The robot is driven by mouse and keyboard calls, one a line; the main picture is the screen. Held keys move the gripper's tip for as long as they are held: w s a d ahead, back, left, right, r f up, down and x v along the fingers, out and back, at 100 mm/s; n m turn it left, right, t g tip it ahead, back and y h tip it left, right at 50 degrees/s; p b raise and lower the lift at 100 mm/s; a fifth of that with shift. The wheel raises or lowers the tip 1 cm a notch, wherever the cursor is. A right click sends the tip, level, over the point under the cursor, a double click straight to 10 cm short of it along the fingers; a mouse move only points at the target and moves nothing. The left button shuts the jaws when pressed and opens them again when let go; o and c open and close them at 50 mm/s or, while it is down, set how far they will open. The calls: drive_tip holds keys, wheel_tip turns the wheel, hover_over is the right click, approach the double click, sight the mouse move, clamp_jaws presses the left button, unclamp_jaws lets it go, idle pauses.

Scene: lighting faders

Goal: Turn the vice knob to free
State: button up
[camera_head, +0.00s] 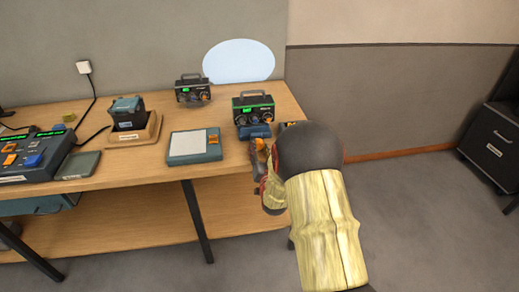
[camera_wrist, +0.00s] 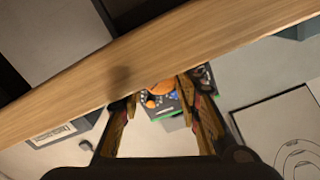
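A dark device with a green top edge and round knobs (camera_head: 253,106) stands at the table's right end, with a blue block-like body (camera_head: 254,131) in front of it. I cannot tell for sure whether this body is the vice. My gripper (camera_head: 259,160) is at the table's front right edge, close to small orange parts there. In the wrist view my gripper (camera_wrist: 157,92) is open, its two fingers apart. A round orange knob (camera_wrist: 160,88) shows between the fingertips, with the dark device behind it. Contact with the knob cannot be told. My arm hides part of this corner in the head view.
A second dark device (camera_head: 193,90) stands further back. A flat pad (camera_head: 195,146), a wooden holder with a teal box (camera_head: 133,130) and a control panel (camera_head: 30,155) lie to the left. The wooden table edge (camera_wrist: 100,80) runs close by in the wrist view.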

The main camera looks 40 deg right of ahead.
drive_tip(key=c, duration=0.6)
drive_tip(key=shift+c, duration=0.2)
drive_tip(key=n, duration=0.4)
drive_tip(key=shift+n, duration=0.3)
drive_tip(key=o, duration=0.9)
drive_tip(key=v, duration=1.2)
drive_tip(key=shift+s, duration=0.1)
